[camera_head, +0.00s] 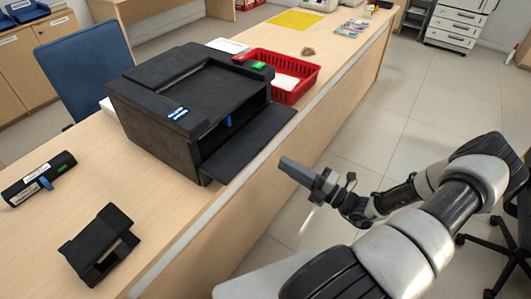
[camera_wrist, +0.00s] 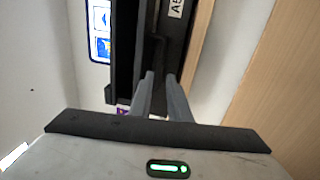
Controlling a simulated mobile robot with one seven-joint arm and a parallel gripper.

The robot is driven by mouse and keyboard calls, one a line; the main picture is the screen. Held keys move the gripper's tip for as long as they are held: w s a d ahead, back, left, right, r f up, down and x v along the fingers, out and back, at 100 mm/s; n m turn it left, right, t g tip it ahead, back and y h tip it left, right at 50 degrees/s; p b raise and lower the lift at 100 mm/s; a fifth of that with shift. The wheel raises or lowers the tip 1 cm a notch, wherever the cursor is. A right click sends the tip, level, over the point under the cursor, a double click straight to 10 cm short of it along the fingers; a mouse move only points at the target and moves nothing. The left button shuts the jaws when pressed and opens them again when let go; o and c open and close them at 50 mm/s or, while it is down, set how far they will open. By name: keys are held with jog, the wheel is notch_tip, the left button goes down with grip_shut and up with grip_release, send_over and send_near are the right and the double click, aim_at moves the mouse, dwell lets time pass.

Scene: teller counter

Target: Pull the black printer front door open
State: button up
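The black printer (camera_head: 190,95) stands on the counter. Its front door (camera_head: 250,143) is folded down, sticking out roughly flat towards the counter's front edge, with the dark opening behind it showing. In the wrist view the printer's dark body (camera_wrist: 124,50) appears turned on its side, with a blue-lit screen (camera_wrist: 100,30) and a label reading A5 (camera_wrist: 175,8). My gripper (camera_head: 287,163) is off the counter's front side, apart from the door's outer edge in the head view. In the wrist view my gripper (camera_wrist: 160,77) has its two fingers slightly apart, with nothing seen held between them.
A red basket (camera_head: 292,72) with white paper stands behind the printer. A black holder (camera_head: 98,245) and a dark labelled device (camera_head: 38,180) lie on the near counter (camera_head: 150,210). A blue chair (camera_head: 85,68) is behind it.

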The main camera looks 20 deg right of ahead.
aim_at(254, 142)
jog(key=x, duration=0.8)
jog(key=shift+w+a, duration=0.2)
jog(key=shift+w, duration=0.05)
grip_shut()
